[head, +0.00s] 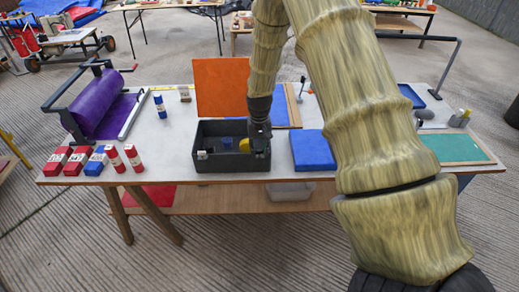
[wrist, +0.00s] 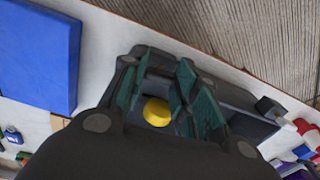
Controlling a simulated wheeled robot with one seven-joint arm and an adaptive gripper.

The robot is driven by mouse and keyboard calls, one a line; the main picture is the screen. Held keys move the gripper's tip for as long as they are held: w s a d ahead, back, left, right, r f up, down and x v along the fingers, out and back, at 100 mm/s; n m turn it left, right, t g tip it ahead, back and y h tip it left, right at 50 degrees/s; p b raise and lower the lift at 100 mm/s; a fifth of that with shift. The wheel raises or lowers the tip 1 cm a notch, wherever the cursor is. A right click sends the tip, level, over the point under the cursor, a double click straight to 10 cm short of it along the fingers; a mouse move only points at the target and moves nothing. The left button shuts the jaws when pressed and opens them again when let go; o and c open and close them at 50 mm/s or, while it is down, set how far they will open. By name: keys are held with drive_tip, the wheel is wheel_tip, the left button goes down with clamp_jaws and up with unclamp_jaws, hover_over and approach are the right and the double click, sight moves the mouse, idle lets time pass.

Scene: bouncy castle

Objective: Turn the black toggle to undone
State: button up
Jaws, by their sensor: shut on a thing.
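A dark grey box (head: 232,164) stands open on the table, its front facing me. My gripper (head: 261,138) is at the box's right front corner, pointing down. In the wrist view my gripper (wrist: 163,78) has its green-padded fingers around a dark part at the box's front edge. This looks like the black toggle, but the fingers hide most of it, so its turn position cannot be told. A yellow round thing (wrist: 157,112) shows between the fingers, lower in the box. It also shows in the head view (head: 245,146).
An orange panel (head: 221,84) stands upright behind the box. A blue pad (head: 313,150) lies right of it. Red and blue blocks (head: 97,160) stand left, near a purple roller frame (head: 98,112). A green mat (head: 455,147) lies at the far right.

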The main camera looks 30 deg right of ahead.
sight(260, 150)
drive_tip(key=shift+w+r+m, duration=0.1)
drive_tip(key=shift+w+m, duration=0.05)
drive_tip(key=shift+m, duration=0.35)
drive_tip(key=shift+d, duration=0.1)
drive_tip(key=o, duration=1)
wheel_tip(260, 150, up, 12)
drive_tip(key=shift+f, duration=0.1)
idle(0.5)
